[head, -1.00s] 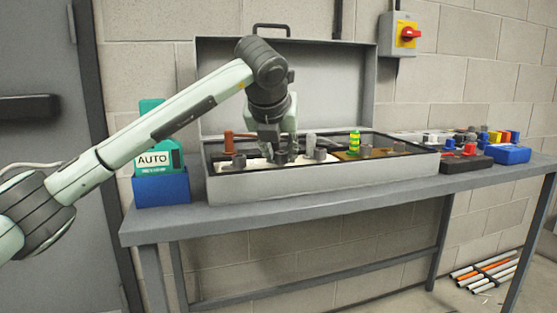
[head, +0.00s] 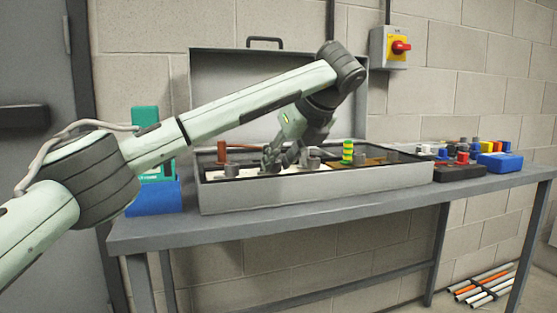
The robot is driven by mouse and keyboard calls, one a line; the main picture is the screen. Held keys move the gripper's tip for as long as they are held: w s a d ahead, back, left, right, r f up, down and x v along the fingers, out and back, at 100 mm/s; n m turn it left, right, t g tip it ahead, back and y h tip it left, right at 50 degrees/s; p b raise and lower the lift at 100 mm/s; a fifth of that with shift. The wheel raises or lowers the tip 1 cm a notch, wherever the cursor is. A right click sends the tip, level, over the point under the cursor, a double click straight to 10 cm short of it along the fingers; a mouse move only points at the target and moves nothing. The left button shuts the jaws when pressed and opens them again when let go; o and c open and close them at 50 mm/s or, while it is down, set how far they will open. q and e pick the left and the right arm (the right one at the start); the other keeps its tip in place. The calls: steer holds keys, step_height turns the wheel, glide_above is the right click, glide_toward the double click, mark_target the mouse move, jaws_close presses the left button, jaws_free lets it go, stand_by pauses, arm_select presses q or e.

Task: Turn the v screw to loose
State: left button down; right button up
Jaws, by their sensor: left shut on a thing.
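An open grey case (head: 315,189) stands on the bench with a row of dark grey screws or knobs on pale and brown panels. One screw (head: 232,170) is left of my left gripper and another (head: 313,162) is just right of it. My left gripper (head: 272,160) reaches down into the case, tilted, its fingers low over the pale panel. It is shut on one of the dark screws, which the fingers largely hide. The v marking is too small to read, so I cannot tell which screw is the v screw. My right gripper is not in view.
A red-brown upright piece (head: 222,150) and a yellow-green striped post (head: 347,152) rise from the case. The raised lid (head: 225,95) stands behind the arm. A blue bin (head: 154,197) is left of the case; a dark tray (head: 458,172) and blue bin (head: 499,163) are right.

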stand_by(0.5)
arm_select(q)
steer(key=c, duration=1.3)
jaws_free()
steer(key=shift+o, duration=0.2)
steer(key=v, duration=1.2)
steer(key=shift+d, duration=0.15)
